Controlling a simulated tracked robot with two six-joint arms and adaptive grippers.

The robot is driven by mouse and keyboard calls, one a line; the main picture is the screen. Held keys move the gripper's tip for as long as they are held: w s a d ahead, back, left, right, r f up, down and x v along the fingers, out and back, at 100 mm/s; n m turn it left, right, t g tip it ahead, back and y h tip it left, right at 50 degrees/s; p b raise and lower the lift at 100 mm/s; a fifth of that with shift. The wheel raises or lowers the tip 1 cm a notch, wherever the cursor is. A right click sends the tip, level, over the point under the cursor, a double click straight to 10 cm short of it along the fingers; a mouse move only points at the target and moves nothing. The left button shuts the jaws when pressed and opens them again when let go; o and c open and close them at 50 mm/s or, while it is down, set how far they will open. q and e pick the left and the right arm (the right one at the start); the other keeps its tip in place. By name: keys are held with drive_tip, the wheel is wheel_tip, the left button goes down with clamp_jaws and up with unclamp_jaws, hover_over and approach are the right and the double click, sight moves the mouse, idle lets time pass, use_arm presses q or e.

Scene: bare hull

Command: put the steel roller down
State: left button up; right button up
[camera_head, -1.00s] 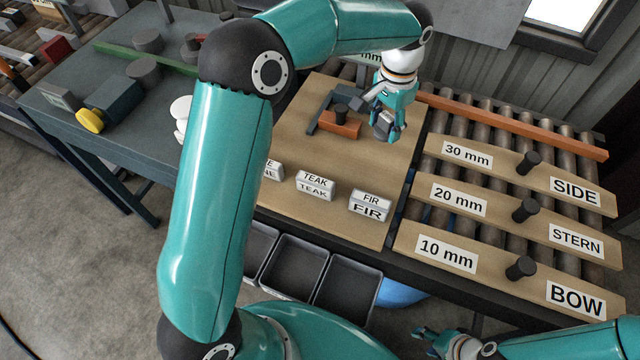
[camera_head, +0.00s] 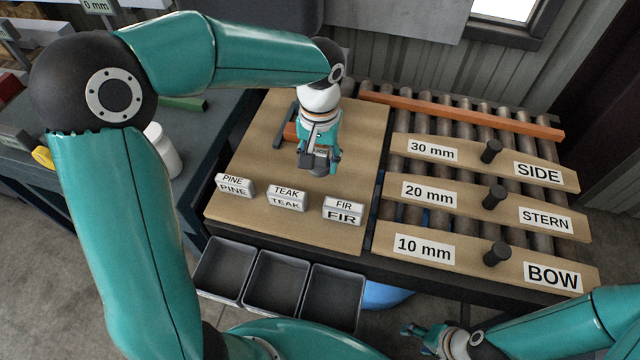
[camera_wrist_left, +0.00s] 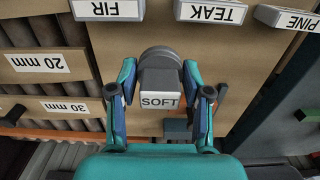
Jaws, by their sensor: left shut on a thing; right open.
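In the left wrist view the roller (camera_wrist_left: 160,54) sits between both fingers, with a pale face marked SOFT toward the camera. The gripper points down over the wooden board (camera_head: 250,150), behind the TEAK and FIR blocks. Whether the roller touches the board cannot be told. My right gripper (camera_head: 412,331) is open and empty, low at the front.
PINE (camera_head: 234,186), TEAK (camera_head: 287,199) and FIR (camera_head: 343,211) label blocks stand along the board's front. Behind my gripper is an orange block (camera_head: 290,131). Labelled planks (camera_head: 470,259) with black knobs lie on rollers at right. Empty grey bins (camera_head: 272,283) sit below the front edge.

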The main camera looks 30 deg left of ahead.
sight(320, 193)
use_arm(q)
wheel_tip(320, 193, down, 9)
drive_tip(key=shift+f, duration=0.15)
idle(0.4)
drive_tip(key=o, duration=0.7)
drive_tip(key=shift+f, duration=0.15)
drive_tip(key=o, duration=0.5)
